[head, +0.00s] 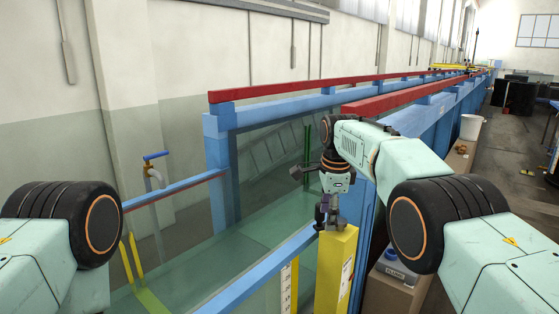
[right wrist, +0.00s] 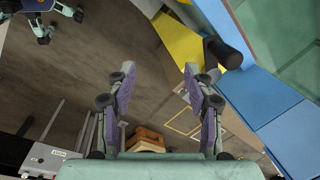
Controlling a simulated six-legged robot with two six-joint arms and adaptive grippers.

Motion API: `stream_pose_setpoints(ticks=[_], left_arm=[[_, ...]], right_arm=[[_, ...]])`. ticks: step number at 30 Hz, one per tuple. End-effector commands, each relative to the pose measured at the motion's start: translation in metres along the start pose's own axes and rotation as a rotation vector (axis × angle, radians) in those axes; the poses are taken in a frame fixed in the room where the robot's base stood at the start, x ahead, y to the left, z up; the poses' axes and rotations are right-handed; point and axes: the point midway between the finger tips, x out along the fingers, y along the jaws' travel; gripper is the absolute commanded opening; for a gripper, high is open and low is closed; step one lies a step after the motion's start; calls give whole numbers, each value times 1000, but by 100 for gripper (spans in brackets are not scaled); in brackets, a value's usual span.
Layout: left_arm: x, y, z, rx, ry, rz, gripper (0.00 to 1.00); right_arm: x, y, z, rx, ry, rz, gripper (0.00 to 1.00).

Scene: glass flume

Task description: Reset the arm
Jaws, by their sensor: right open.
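My right arm reaches forward over the flume's near edge in the head view. Its gripper (head: 325,212) hangs just above or beside the top of a yellow post (head: 336,265); the exact gap cannot be told. In the right wrist view the gripper (right wrist: 161,90) has its two purple-padded fingers spread wide apart, with nothing between them but the floor far below. A dark cylindrical knob (right wrist: 224,53) sticks out to the right of the fingers, near the yellow surface (right wrist: 182,42). My left arm shows only partly at the left edge, and its gripper is out of view.
The glass flume (head: 265,150) with blue frame and red rails (head: 390,102) runs away into the distance. A white bucket (head: 471,127) stands farther back.

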Motion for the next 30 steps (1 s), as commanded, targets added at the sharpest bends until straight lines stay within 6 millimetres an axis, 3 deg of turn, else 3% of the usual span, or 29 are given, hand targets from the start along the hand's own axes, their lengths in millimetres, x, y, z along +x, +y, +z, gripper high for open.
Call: stream_pose_setpoints(ticks=[8, 14, 18, 23, 30], left_arm=[[0, 0, 0, 0, 1, 0, 52], [15, 0, 0, 0, 1, 0, 52], [31, 0, 0, 0, 0, 0, 52], [52, 0, 0, 0, 0, 0, 52], [89, -1, 0, 0, 0, 0, 52]], right_arm=[[53, -14, -4, -313, 15, -128, 52], [142, 16, -22, -621, 63, -195, 52], [208, 59, -38, -816, 99, -210, 52], [275, 125, -55, -1015, 132, -204, 52], [350, 248, -76, -1270, 154, -162, 52]])
